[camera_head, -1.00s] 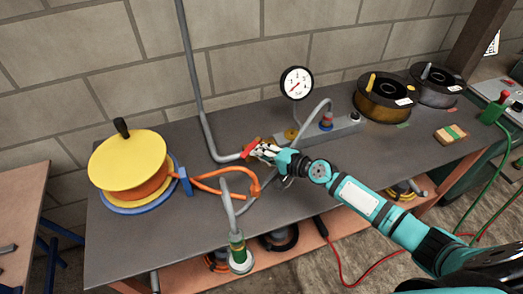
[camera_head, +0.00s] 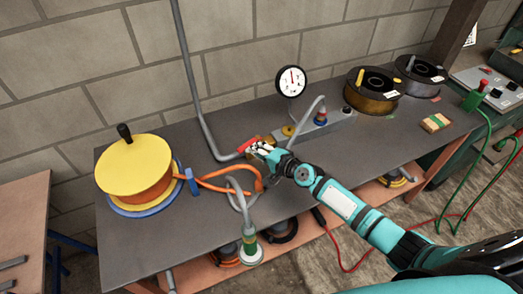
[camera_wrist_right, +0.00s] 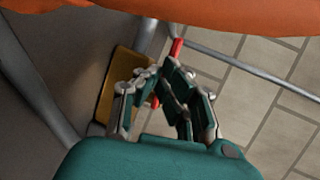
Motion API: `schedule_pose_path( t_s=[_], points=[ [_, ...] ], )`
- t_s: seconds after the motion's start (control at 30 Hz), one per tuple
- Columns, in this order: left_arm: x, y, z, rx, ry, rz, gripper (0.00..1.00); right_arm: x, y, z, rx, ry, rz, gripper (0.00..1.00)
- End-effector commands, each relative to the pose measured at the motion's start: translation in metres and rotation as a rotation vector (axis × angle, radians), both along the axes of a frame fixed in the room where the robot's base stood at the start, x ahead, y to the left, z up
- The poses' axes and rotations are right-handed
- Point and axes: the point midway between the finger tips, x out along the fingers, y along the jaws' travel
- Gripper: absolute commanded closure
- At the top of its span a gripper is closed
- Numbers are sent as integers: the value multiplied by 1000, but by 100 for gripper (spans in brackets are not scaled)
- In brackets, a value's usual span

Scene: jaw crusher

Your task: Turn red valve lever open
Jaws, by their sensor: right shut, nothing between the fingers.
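The red valve lever (camera_head: 249,143) sits at the end of the grey wall pipe, by a brass-coloured block on the bench. My right gripper (camera_head: 262,148) is at the lever, just to its right, and partly covers it. In the right wrist view the fingers (camera_wrist_right: 160,74) are shut with nothing between them. Red parts of the lever (camera_wrist_right: 177,48) show just beyond and beside the fingers; whether they touch is unclear. The round pressure gauge (camera_head: 291,82) stands behind the gripper, its needle pointing roughly up. My left gripper is not in view.
A yellow and orange cable reel (camera_head: 134,168) with an orange hose stands on the left of the dark bench (camera_head: 190,235). A grey manifold (camera_head: 328,126) and two dark spools are to the right. A grey hose with a green fitting is in front.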

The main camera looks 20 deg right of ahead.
Motion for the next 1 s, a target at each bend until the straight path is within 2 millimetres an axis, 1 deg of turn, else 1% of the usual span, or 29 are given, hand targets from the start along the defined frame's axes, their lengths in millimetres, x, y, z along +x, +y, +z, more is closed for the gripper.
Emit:
schedule_pose_path(
  t_s=[0.1,0.4,1.0],
  points=[
    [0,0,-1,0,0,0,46,2,5,-1,2,1,3,100],
    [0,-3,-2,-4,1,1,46,7,12,0,2,1,4,100],
    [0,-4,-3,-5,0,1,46,9,14,1,2,-1,4,100]
  ],
)
